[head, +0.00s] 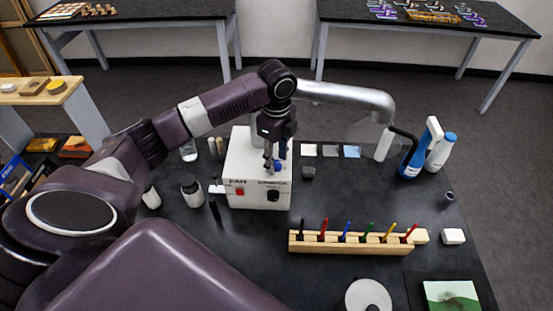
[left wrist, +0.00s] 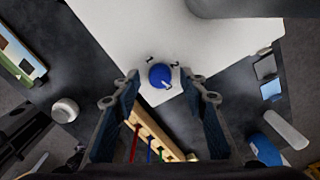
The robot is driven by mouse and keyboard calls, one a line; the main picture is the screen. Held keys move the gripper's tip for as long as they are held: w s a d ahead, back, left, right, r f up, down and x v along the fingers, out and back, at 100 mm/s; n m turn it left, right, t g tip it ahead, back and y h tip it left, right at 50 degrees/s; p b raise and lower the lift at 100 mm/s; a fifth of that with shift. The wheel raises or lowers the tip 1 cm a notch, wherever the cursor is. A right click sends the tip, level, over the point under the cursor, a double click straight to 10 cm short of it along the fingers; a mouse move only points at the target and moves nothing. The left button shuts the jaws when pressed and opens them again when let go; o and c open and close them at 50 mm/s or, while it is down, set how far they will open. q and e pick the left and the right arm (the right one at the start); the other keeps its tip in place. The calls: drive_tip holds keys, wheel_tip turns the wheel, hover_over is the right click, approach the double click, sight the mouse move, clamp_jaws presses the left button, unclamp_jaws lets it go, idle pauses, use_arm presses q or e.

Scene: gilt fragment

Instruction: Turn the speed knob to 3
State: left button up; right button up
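The blue speed knob (left wrist: 160,75) is round, with a pale pointer line toward the lower right in the left wrist view. It sits on the white control box (head: 243,170), and small dark marks surround it. In the head view only a bit of the blue knob (head: 277,166) shows, mostly behind my left gripper (head: 272,160). That gripper points down over the box. In the left wrist view the left gripper (left wrist: 160,88) is open, one finger on each side of the knob, with visible gaps. I cannot read the scale numbers. My right gripper is not in view.
The box front has a red switch (head: 240,191) and a black knob (head: 273,196). A wooden rack (head: 350,246) with several coloured sticks stands in front to the right. A blue spray bottle (head: 414,160) stands at right.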

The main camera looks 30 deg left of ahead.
sight(276, 164)
use_arm(q)
wheel_tip(276, 164, up, 12)
drive_tip(key=shift+f, duration=0.2)
drive_tip(key=shift+f, duration=0.1)
idle(0.3)
